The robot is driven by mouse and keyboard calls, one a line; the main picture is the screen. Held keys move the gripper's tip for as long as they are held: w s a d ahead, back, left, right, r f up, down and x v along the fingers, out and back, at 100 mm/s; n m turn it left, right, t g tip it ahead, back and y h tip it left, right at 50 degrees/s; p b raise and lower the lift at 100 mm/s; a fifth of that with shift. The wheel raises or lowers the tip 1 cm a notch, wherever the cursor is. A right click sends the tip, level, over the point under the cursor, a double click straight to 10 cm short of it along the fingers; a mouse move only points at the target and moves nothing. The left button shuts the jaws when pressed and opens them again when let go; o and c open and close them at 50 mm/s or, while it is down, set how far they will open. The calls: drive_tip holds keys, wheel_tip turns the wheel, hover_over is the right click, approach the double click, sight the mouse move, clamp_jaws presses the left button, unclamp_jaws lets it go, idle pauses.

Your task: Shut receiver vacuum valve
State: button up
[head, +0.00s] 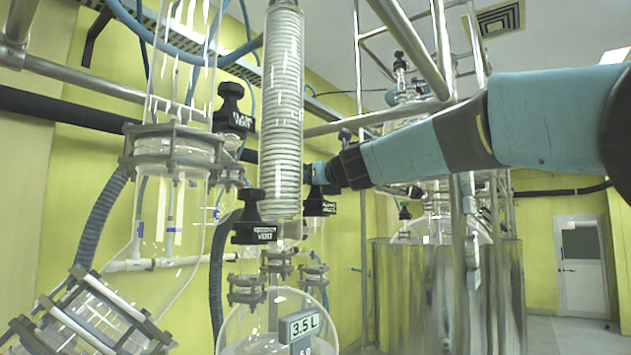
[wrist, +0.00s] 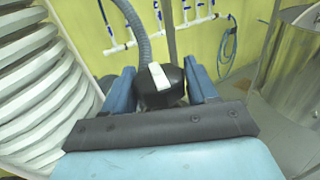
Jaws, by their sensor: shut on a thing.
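In the wrist view a black valve knob (wrist: 153,94) with a white bar on top sits between the two blue fingers of my gripper (wrist: 161,86), which is shut on it. In the head view my arm reaches in from the right. My gripper (head: 318,174) is behind the coiled condenser's right side, at the top of a black valve (head: 320,208) with a small white label. I take this for the receiver vacuum valve, but its label is too small to read surely. The fingers partly hide the knob's top.
A black valve labelled VENT (head: 254,232) stands close to the left, and another black valve (head: 232,118) is higher up. The glass coil condenser (head: 283,110) is just left of my gripper. A 3.5 L flask (head: 262,325) is below. A steel vessel (head: 400,290) stands to the right.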

drive_tip(key=o, duration=0.7)
drive_tip(key=shift+o, duration=0.2)
drive_tip(key=shift+y, duration=0.3)
drive_tip(key=shift+n+g+y, duration=0.3)
drive_tip(key=shift+n, duration=0.1)
drive_tip(key=n+g+y, duration=0.3)
drive_tip(key=y, duration=0.1)
drive_tip(key=shift+w+n+g, duration=0.15)
drive_tip(key=shift+n+g, duration=0.15)
drive_tip(key=shift+n+g+y, duration=1.9)
drive_tip(key=shift+n+g, duration=0.1)
drive_tip(key=shift+g, duration=0.6)
